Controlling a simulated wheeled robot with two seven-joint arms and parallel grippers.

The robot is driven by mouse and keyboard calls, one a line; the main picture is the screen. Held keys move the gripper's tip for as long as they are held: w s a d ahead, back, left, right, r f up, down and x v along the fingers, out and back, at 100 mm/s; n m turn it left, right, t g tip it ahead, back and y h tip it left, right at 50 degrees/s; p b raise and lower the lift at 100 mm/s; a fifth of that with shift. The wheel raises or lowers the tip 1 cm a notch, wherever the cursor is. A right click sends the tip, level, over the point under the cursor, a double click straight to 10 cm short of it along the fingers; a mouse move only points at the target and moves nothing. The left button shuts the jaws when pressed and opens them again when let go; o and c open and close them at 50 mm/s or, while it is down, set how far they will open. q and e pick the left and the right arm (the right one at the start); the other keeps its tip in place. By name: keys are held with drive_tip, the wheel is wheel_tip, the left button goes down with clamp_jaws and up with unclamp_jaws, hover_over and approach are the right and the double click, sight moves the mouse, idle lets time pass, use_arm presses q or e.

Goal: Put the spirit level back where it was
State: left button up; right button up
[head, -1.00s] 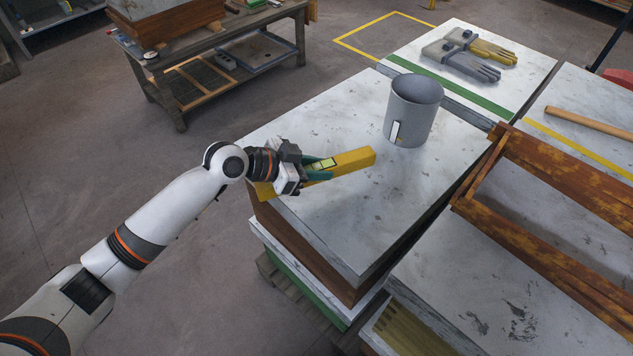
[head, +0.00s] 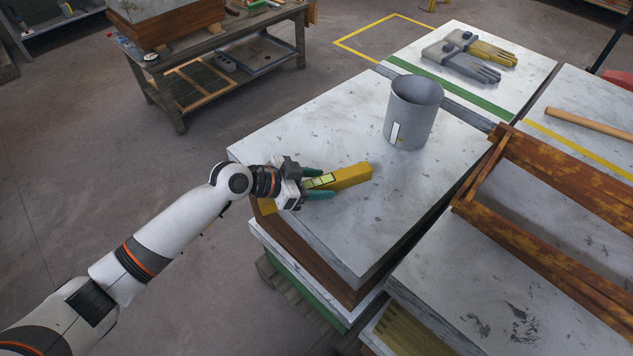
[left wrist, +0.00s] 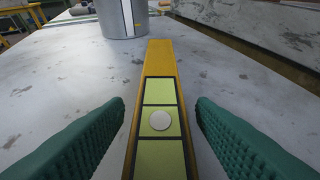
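The yellow spirit level (head: 352,176) appears to lie flat on the white lid of the near-left hive stack (head: 330,232). One end is near the lid's left edge and the other points toward the grey metal pot. My left gripper (head: 327,183) is low over the lid with its green fingers spread on either side of the level. In the left wrist view the level (left wrist: 158,60) runs between the two fingers, with a gap on each side. Its pale green panels and a round white disc face up. The level's near end is partly hidden behind my gripper. My right gripper is not in view.
The grey pot (head: 413,115) stands on the same lid, beyond the level. Gloves (head: 470,55) lie on the far lid. A rusty brown frame (head: 560,190) and a wooden handle (head: 590,124) are on the right stacks. A workbench (head: 210,70) stands at the back left.

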use_arm(q)
drive_tip(key=shift+r+p, duration=0.3)
drive_tip(key=b+v, duration=0.1)
drive_tip(key=v, duration=0.9)
drive_tip(key=shift+s+a, duration=0.15)
drive_tip(key=shift+a, duration=0.15)
drive_tip(key=shift+s+a+r, duration=0.2)
drive_tip(key=shift+a+r, duration=0.1)
drive_tip(key=shift+a, duration=0.2)
